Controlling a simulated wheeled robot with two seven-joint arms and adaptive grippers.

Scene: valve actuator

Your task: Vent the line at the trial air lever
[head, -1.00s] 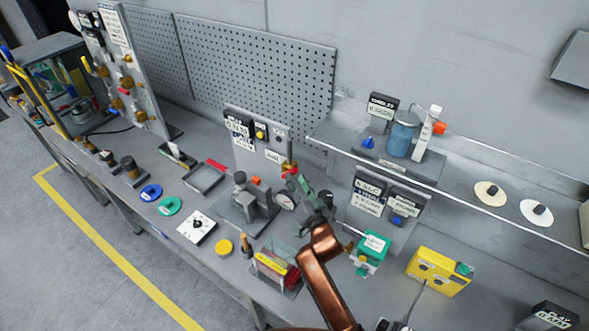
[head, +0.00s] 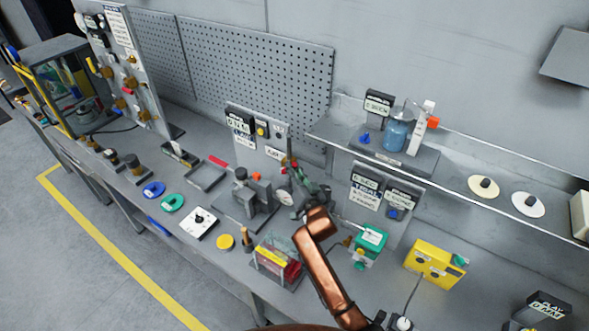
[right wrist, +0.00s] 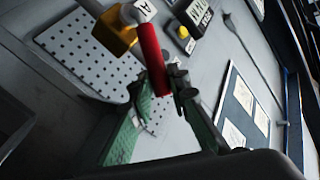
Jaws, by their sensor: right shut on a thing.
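The air lever has a red handle (right wrist: 152,58) on a brass valve body (right wrist: 116,34), beside a white tag that reads "A…" in the right wrist view. My right gripper (right wrist: 162,88) is shut on the red handle, with one green finger on each side of it. In the head view, my right gripper (head: 299,178) is at the lower right of the upright grey panel (head: 244,158), by the small brass valve (head: 286,162). The handle is mostly hidden there by the fingers. My left gripper is not in view.
A grey actuator stand (head: 243,203) is just left of my right gripper. A green box (head: 369,243) and a yellow box (head: 434,264) stand to the right. A clear-sided box with red contents (head: 278,262) is in front. A shelf with a blue jar (head: 396,136) is behind.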

